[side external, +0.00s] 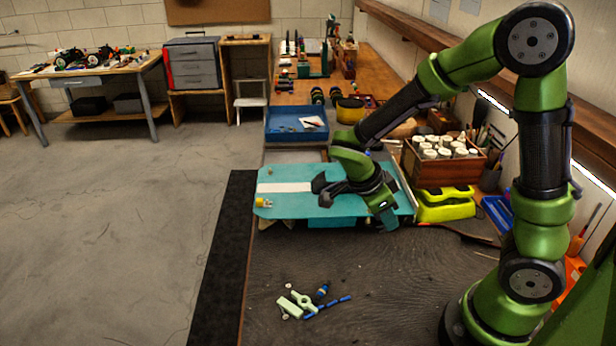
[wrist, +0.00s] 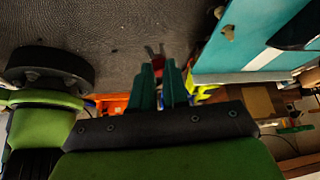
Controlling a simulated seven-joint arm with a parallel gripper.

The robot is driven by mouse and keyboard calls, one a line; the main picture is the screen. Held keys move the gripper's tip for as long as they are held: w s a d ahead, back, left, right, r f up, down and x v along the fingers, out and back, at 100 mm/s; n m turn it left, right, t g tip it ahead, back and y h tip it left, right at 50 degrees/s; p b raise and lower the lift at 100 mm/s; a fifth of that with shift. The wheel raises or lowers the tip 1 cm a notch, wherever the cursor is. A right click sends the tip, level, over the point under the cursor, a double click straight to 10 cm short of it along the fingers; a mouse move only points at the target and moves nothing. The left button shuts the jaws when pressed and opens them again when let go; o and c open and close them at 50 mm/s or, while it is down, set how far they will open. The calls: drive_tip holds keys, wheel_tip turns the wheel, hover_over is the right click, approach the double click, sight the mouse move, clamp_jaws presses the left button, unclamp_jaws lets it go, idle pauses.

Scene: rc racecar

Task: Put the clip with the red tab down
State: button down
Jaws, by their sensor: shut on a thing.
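My gripper (side external: 386,218) hangs over the right end of the teal car body (side external: 300,205) in the side view, with its teal fingers pointing down. In the wrist view my gripper (wrist: 160,75) has its two fingers close together on a small clip with a red tab (wrist: 158,60). The clip sticks out past the fingertips, with dark prongs at its far end. In the side view the clip is too small or hidden to make out. The dark bench top shows beyond the clip in the wrist view; I cannot tell how far away it is.
Small green, white and blue parts (side external: 301,303) lie on the front of the dark bench (side external: 400,290). A blue tray (side external: 283,136) stands behind the car body. A yellow-green case (side external: 445,210) and a wooden box of white-capped bottles (side external: 438,178) stand at the right.

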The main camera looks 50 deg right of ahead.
sight(393, 256)
drive_tip(key=shift+s+d+f+m+g+y, duration=0.2)
drive_tip(key=shift+s+d+m+g+y, duration=0.15)
drive_tip(key=shift+m, duration=0.55)
drive_tip(key=f, duration=0.3)
drive_tip(key=shift+s+d+f+m+g, duration=0.1)
drive_tip(key=shift+s+f+m+g, duration=0.2)
drive_tip(key=shift+m, duration=0.1)
drive_tip(key=shift+w+f, duration=0.1)
drive_tip(key=shift+f, duration=2)
drive_tip(key=shift+f, duration=0.15)
drive_tip(key=c, duration=1.1)
unclamp_jaws()
